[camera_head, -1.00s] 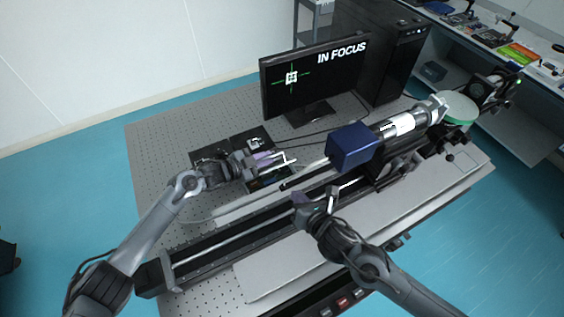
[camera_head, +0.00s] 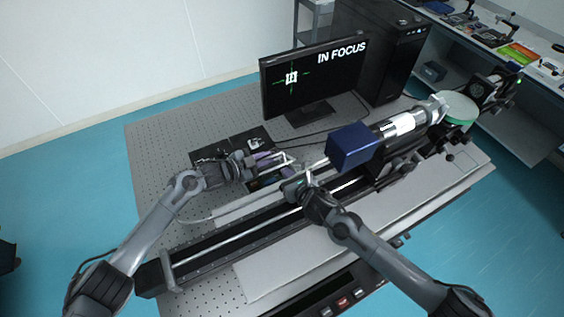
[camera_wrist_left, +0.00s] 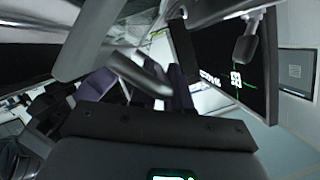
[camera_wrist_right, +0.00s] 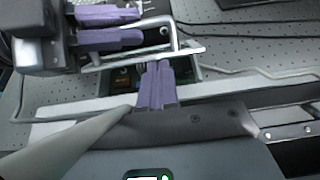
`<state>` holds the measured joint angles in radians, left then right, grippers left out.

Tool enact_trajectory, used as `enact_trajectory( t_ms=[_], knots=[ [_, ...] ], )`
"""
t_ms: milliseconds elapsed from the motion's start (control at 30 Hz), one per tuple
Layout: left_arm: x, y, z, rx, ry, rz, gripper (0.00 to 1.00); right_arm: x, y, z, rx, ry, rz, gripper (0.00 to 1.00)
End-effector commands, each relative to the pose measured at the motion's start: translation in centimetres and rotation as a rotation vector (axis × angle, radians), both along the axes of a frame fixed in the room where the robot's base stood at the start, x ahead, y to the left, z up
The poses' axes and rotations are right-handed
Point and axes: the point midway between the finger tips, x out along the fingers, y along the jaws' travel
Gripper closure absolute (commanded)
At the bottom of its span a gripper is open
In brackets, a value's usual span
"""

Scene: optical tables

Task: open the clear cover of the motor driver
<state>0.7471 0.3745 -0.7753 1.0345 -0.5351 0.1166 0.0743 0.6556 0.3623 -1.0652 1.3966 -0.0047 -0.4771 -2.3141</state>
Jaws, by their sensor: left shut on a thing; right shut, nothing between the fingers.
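The motor driver shows a dark opening with a green circuit board (camera_wrist_right: 125,80) in the right wrist view. Its clear cover (camera_wrist_right: 160,52), with pale bright edges, stands raised and tilted above the opening. My left gripper (camera_head: 270,160) is shut on the cover; its purple fingers show at the upper left of the right wrist view (camera_wrist_right: 108,27). My right gripper (camera_head: 289,186) is shut and empty. Its purple fingertips (camera_wrist_right: 157,85) are close to the cover's lower edge, over the board; I cannot tell whether they touch. The left wrist view is too cluttered to show the grip clearly.
A long black rail (camera_head: 230,232) runs in front of the driver. A blue box (camera_head: 352,146) on a tube assembly stands close to the right. A monitor (camera_head: 315,80) stands behind. Black cables cross the perforated table (camera_head: 160,150), which is clear at left.

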Motion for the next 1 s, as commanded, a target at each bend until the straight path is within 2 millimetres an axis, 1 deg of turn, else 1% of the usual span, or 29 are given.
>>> enact_trajectory(
  t_ms=[33,100,333,500,833,1000],
  knots=[
    [0.0,0.0,-0.1,0.001,0.002,0.001,1.0,0.5,0.4,-0.2,0.001,0.0,0.0,1.0],
    [0.0,0.0,-0.1,0.001,0.002,0.001,1.0,1.5,0.9,0.4,0.004,-0.003,-0.001,1.0],
    [0.0,0.0,-0.1,0.001,0.002,0.001,1.0,3.2,1.8,1.0,0.001,0.0,0.0,1.0],
    [0.0,0.0,-0.1,0.001,0.002,0.001,1.0,3.7,2.0,1.2,0.001,0.0,0.0,1.0],
    [0.0,0.1,-0.1,0.001,0.002,0.001,1.0,3.7,2.0,1.3,0.0,-0.001,0.0,1.0],
    [0.0,0.0,-0.1,0.001,0.002,0.0,1.0,4.5,2.5,1.9,0.0,-0.004,0.001,1.0]
  ],
)
